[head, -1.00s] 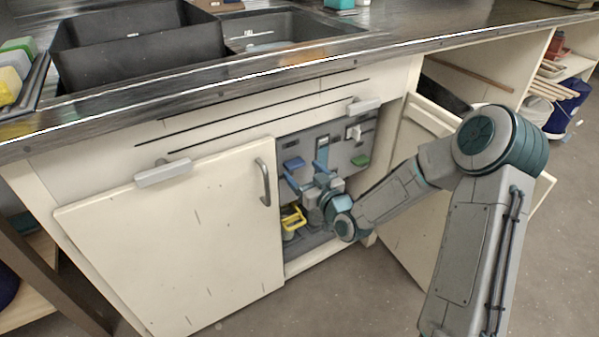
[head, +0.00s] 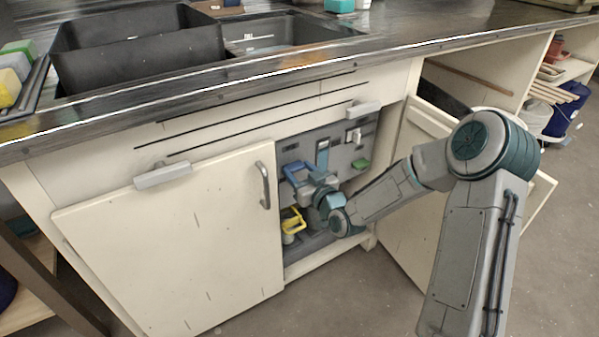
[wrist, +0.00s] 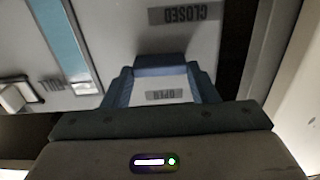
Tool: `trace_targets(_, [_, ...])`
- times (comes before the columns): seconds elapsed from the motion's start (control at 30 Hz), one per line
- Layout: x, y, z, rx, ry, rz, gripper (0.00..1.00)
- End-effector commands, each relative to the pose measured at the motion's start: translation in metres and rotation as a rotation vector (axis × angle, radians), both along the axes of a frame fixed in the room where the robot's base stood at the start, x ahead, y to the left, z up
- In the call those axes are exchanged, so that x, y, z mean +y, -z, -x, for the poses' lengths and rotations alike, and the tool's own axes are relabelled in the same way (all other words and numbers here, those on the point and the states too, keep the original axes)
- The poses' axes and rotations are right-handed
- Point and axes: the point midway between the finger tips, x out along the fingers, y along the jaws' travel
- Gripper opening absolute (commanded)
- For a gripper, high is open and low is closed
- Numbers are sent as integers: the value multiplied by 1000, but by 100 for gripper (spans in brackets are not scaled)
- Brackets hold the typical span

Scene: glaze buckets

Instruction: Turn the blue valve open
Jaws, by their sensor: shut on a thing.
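The blue valve (wrist: 160,66) is a dark blue bar on the grey panel inside the open cupboard. Fingers and valve overlap in the head view, so the valve's exact angle is hard to read there.
A yellow-handled item (head: 293,222) sits just below my gripper. A green block (head: 361,164) and a white switch (head: 354,136) are on the panel to the right. The left cupboard door (head: 170,240) is closed; the right door (head: 400,220) stands open beside my arm.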

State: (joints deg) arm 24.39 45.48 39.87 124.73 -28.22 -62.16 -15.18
Motion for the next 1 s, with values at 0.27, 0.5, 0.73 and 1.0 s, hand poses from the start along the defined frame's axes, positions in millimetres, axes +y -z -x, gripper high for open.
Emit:
trace_targets(0.27, [0,0,0,73,-2,-107,30])
trace_targets(0.5, [-1,0,0,192,-2,-281,30])
trace_targets(0.73, [-2,0,-1,316,-1,-465,30])
trace_targets(1.0, [-3,1,-1,461,-1,-677,30])
